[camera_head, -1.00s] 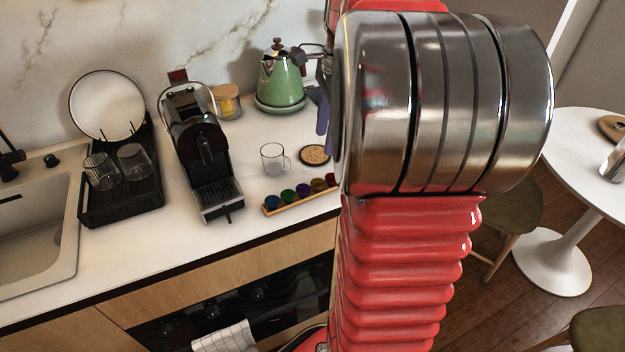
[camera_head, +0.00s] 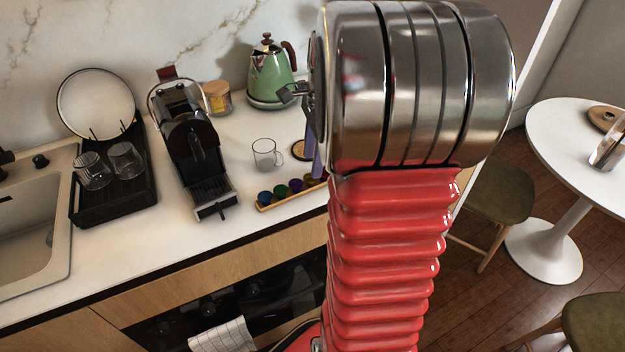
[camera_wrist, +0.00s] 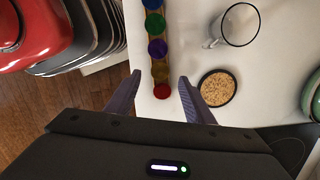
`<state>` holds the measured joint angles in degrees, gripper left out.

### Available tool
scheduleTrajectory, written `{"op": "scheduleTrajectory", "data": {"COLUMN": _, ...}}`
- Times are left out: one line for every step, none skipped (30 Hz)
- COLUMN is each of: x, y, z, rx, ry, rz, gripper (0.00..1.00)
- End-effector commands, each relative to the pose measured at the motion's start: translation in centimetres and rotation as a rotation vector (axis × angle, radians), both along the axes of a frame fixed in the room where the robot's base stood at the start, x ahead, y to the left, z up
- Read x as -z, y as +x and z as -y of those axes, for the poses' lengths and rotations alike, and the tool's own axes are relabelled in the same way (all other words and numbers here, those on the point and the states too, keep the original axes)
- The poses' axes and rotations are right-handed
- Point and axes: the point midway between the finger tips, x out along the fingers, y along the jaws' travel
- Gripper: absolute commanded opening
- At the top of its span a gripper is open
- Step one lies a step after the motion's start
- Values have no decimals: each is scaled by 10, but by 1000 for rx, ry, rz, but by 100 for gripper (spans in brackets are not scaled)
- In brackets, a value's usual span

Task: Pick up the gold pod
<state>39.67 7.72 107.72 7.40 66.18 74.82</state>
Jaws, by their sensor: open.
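The gold pod (camera_wrist: 160,72) sits in a row of coloured pods on a narrow wooden holder (camera_wrist: 146,62), between the purple pod (camera_wrist: 157,47) and the red pod (camera_wrist: 162,91). My gripper (camera_wrist: 160,78) is open above the row, with one finger on each side of the gold and red pods in the wrist view. Nothing is held between the fingers. In the head view my arm and purple fingers cover the right end of the row, and the gold pod (camera_head: 309,180) shows only in part.
A glass mug (camera_wrist: 239,24) and a round coaster (camera_wrist: 217,87) stand beside the row. The coffee machine (camera_head: 190,140) is to the left, and the green kettle (camera_head: 269,76) is behind. The counter's front edge is close to the holder.

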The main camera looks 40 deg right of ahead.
Motion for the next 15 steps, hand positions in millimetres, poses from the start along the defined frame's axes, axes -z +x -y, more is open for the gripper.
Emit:
{"op": "scheduleTrajectory", "data": {"x": 0, "y": 0, "z": 0, "rx": 0, "ry": 0, "rz": 0, "gripper": 48}}
{"op": "scheduleTrajectory", "data": {"x": 0, "y": 0, "z": 0, "rx": 0, "ry": 0, "rz": 0, "gripper": 48}}
{"op": "scheduleTrajectory", "data": {"x": 0, "y": 0, "z": 0, "rx": 0, "ry": 0, "rz": 0, "gripper": 48}}
{"op": "scheduleTrajectory", "data": {"x": 0, "y": 0, "z": 0, "rx": 0, "ry": 0, "rz": 0, "gripper": 48}}
{"op": "scheduleTrajectory", "data": {"x": 0, "y": 0, "z": 0, "rx": 0, "ry": 0, "rz": 0, "gripper": 48}}
{"op": "scheduleTrajectory", "data": {"x": 0, "y": 0, "z": 0, "rx": 0, "ry": 0, "rz": 0, "gripper": 48}}
{"op": "scheduleTrajectory", "data": {"x": 0, "y": 0, "z": 0, "rx": 0, "ry": 0, "rz": 0, "gripper": 48}}
{"op": "scheduleTrajectory", "data": {"x": 0, "y": 0, "z": 0, "rx": 0, "ry": 0, "rz": 0, "gripper": 48}}
{"op": "scheduleTrajectory", "data": {"x": 1, "y": 0, "z": 0, "rx": 0, "ry": 0, "rz": 0, "gripper": 48}}
{"op": "scheduleTrajectory", "data": {"x": 2, "y": 0, "z": 0, "rx": 0, "ry": 0, "rz": -1, "gripper": 48}}
{"op": "scheduleTrajectory", "data": {"x": 4, "y": 0, "z": 0, "rx": 0, "ry": 0, "rz": -1, "gripper": 48}}
{"op": "scheduleTrajectory", "data": {"x": 7, "y": 0, "z": -1, "rx": 0, "ry": 2, "rz": -1, "gripper": 48}}
{"op": "scheduleTrajectory", "data": {"x": 10, "y": 0, "z": -1, "rx": 0, "ry": 2, "rz": -1, "gripper": 48}}
{"op": "scheduleTrajectory", "data": {"x": 14, "y": 0, "z": -1, "rx": 0, "ry": 2, "rz": -1, "gripper": 48}}
{"op": "scheduleTrajectory", "data": {"x": 19, "y": 0, "z": -2, "rx": 1, "ry": 3, "rz": -3, "gripper": 48}}
